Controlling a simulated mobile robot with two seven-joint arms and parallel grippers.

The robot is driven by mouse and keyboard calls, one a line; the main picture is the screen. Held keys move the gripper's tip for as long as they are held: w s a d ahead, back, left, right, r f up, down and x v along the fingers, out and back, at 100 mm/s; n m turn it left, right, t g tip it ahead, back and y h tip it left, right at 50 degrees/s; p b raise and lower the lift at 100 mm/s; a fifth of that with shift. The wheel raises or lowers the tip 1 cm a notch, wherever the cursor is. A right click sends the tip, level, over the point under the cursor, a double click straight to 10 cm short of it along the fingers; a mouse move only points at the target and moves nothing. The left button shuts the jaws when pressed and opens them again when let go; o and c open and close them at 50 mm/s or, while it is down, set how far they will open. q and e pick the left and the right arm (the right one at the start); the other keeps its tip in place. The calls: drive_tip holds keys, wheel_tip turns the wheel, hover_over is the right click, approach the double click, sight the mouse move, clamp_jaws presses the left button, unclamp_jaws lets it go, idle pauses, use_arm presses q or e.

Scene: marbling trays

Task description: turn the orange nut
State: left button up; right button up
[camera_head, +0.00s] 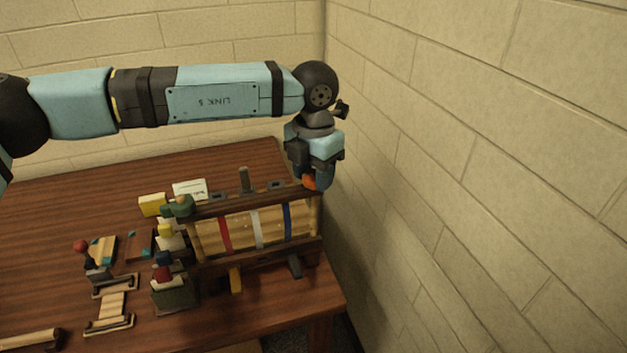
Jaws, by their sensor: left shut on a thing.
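The orange nut (311,182) shows as a small orange patch at the right end of the dark upper rail (240,199) of a wooden frame. My left gripper (312,178) points down from above and is shut around the nut. The gripper's body and fingers hide most of the nut. My right gripper is not in view.
The frame holds a light wooden panel with red, white and blue bands (258,228). A green knob (181,206) sits at the rail's left end. Small wooden fixtures and a red-balled lever (82,246) stand left. A block wall (450,170) rises close on the right.

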use_arm(q)
drive_tip(key=shift+m, duration=0.5)
drive_tip(key=o, duration=0.9)
drive_tip(key=shift+r+b, duration=0.5)
drive_tip(key=shift+r, duration=6.4)
